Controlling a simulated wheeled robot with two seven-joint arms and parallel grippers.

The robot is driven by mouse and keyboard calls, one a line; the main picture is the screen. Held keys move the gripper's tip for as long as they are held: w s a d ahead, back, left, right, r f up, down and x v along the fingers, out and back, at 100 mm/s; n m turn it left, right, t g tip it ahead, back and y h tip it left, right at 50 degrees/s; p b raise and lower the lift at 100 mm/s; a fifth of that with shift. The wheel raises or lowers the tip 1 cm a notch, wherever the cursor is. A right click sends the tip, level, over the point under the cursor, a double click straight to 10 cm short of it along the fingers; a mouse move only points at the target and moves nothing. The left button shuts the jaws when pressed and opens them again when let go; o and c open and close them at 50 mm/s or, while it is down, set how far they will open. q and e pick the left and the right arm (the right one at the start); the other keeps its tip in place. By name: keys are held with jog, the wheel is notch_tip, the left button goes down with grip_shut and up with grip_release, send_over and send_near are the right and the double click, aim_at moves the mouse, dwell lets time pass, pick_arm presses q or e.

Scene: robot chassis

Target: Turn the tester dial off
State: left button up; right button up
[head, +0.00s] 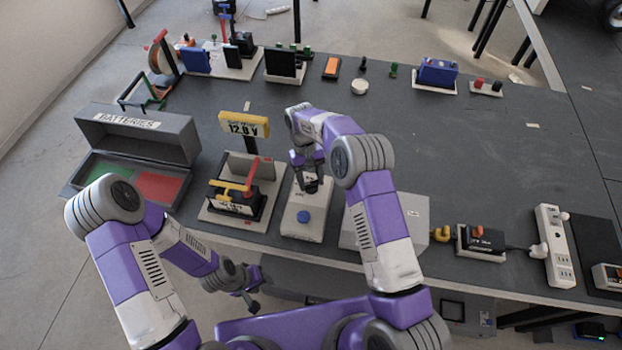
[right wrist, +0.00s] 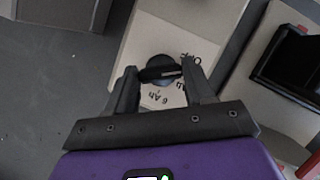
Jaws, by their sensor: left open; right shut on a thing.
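The tester (head: 303,232) is a pale box near the front edge of the table, with a blue button (head: 304,217) on its near part. My right gripper (head: 309,184) is over the far part of the tester, pointing down. In the right wrist view, its fingers (right wrist: 162,85) are shut on the dark round tester dial (right wrist: 160,63). Black markings are printed around the dial, partly hidden; which one the dial points at, I cannot tell. My left gripper (head: 246,283) is open and empty, low in front of the table edge.
A battery (head: 235,205) with a yellow and a red lever stands left of the tester, below a 12.0 V sign (head: 243,125). A grey batteries box (head: 140,132) is further left. A grey box (head: 412,216) is close on the right. The table's middle right is clear.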

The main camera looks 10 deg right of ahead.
jog(key=shift+a+n+t+h, duration=0.1)
jog(key=shift+n+t+h, duration=0.25)
jog(key=shift+n, duration=0.85)
jog(key=o, duration=1)
jog(key=shift+o, duration=0.2)
jog(key=v, duration=0.7)
jog(key=shift+r, duration=0.25)
jog(key=shift+w+a, duration=0.1)
